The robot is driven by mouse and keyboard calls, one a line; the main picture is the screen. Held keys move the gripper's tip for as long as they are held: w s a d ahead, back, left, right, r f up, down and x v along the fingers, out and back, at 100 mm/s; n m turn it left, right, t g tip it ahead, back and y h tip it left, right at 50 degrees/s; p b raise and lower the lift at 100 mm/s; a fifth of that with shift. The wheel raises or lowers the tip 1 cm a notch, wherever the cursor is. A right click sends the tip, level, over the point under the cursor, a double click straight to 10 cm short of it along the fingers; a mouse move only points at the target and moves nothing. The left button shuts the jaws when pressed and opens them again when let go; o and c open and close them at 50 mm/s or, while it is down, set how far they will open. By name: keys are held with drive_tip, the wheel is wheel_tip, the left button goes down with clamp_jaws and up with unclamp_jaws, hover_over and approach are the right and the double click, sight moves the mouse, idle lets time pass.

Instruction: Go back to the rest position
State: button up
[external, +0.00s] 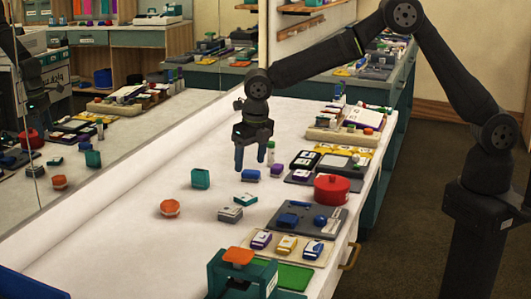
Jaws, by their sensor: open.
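My gripper (254,158) hangs from my dark arm over the white table (120,245), fingers pointing down. Its two blue fingers are apart, and I see nothing held between them. A small blue object (251,175) lies just below the fingertips; I cannot tell whether they touch it. The arm is bent, reaching in from its base at the right.
A red lidded pot (332,188), a dark tray (306,222) with blue pieces and a tray of small blocks (286,246) line the right edge. A teal box (201,178), orange piece (170,208) and grey box (230,214) stand mid-table. A mirror runs along the left.

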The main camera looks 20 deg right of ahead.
sight(246, 196)
drive_tip(key=f, duration=0.3)
drive_tip(key=w+f, duration=0.1)
drive_tip(key=f, duration=0.6)
drive_tip(key=shift+w+a+f, duration=0.15)
drive_tip(key=shift+w+a, duration=0.1)
drive_tip(key=shift+a, duration=0.1)
drive_tip(key=shift+r, duration=1.65)
